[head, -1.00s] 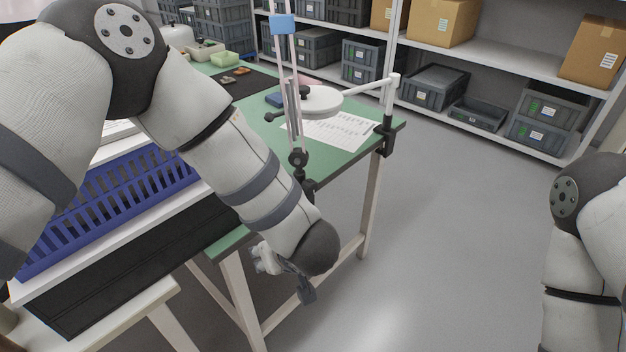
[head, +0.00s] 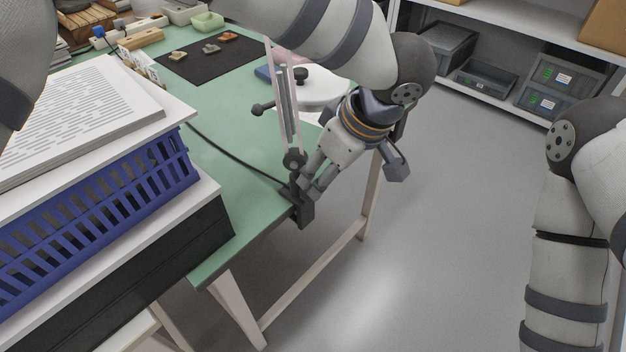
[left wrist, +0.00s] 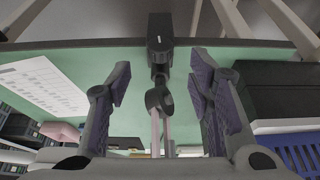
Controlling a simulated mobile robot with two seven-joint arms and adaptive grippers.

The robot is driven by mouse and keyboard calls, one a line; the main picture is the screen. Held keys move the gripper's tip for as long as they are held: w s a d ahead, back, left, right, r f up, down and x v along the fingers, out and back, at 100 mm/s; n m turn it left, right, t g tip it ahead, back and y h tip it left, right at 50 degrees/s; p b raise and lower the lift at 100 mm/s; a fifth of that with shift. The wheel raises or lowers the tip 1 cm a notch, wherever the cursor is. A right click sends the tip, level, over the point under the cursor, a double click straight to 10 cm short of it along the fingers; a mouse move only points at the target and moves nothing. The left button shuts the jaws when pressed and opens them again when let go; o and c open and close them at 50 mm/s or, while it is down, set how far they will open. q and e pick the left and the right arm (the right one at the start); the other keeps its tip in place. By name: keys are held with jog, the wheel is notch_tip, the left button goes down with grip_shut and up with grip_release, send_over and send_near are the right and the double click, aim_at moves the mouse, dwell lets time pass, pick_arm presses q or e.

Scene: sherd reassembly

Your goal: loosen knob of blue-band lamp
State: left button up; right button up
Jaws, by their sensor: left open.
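The lamp at the table's front edge has a thin pale stand (head: 283,105) rising from a dark clamp (head: 304,212). Its dark round knob (head: 293,159) sits low on the stand, just above the clamp. My arm hides the upper lamp, and no blue band shows now. My left gripper (head: 308,186) points down-left beside the lower stand, close to the clamp. In the left wrist view its fingers (left wrist: 158,84) are open and empty, with the knob (left wrist: 159,99) and the clamp (left wrist: 160,40) seen between them. Contact cannot be told. My right gripper is out of view.
A white lamp head (head: 318,88) lies behind the stand. A blue basket (head: 110,215) and a paper stack (head: 80,115) fill the left. A black mat (head: 205,60) with sherds lies at the back. A dark cable (head: 235,158) crosses the green tabletop.

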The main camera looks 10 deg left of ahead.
pick_arm(q)
jog(key=x, duration=0.7)
jog(key=shift+f, duration=0.2)
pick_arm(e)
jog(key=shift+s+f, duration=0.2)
pick_arm(q)
jog(key=shift+c, duration=0.2)
